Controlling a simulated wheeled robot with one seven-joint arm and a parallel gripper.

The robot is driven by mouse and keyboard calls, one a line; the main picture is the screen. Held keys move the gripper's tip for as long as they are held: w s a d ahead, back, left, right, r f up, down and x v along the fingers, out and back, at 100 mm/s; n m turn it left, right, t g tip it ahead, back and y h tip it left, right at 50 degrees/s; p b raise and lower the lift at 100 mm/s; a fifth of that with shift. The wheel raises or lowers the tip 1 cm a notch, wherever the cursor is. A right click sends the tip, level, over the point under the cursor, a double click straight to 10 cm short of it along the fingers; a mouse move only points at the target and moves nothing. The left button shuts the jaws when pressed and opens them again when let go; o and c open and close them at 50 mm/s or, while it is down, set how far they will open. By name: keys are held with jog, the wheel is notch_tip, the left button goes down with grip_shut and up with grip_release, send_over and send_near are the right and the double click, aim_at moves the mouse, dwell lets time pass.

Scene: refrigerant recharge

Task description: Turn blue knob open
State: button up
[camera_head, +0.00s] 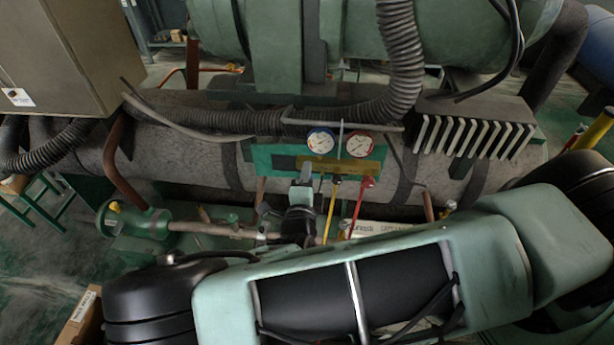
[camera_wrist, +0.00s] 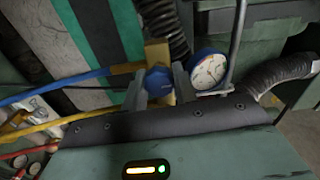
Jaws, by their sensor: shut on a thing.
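The blue knob (camera_wrist: 158,81) sits on a brass-coloured manifold block (camera_wrist: 157,52) in the wrist view. My gripper (camera_wrist: 159,76) has one finger on each side of the knob and is shut on it. A round gauge with a blue rim (camera_wrist: 209,69) is just right of the fingers. In the head view my gripper (camera_head: 303,190) is at the left end of the manifold, below the blue-rimmed gauge (camera_head: 320,141). The knob is hidden there behind my gripper. How far the knob is turned cannot be told.
A red-rimmed gauge (camera_head: 359,145) is beside the blue one. A yellow hose (camera_head: 329,215) and a red hose (camera_head: 357,208) hang below. A blue hose (camera_wrist: 60,86) runs left from the manifold. A ribbed black hose (camera_head: 401,55) and grey fins (camera_head: 475,135) are nearby.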

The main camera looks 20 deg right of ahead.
dwell(0.4)
jog(key=o, duration=1)
jog(key=shift+c, duration=0.2)
jog(key=b+v, duration=0.7)
jog(key=v, duration=1)
jog(key=shift+s+a, duration=0.15)
jog(key=shift+s, duration=0.05)
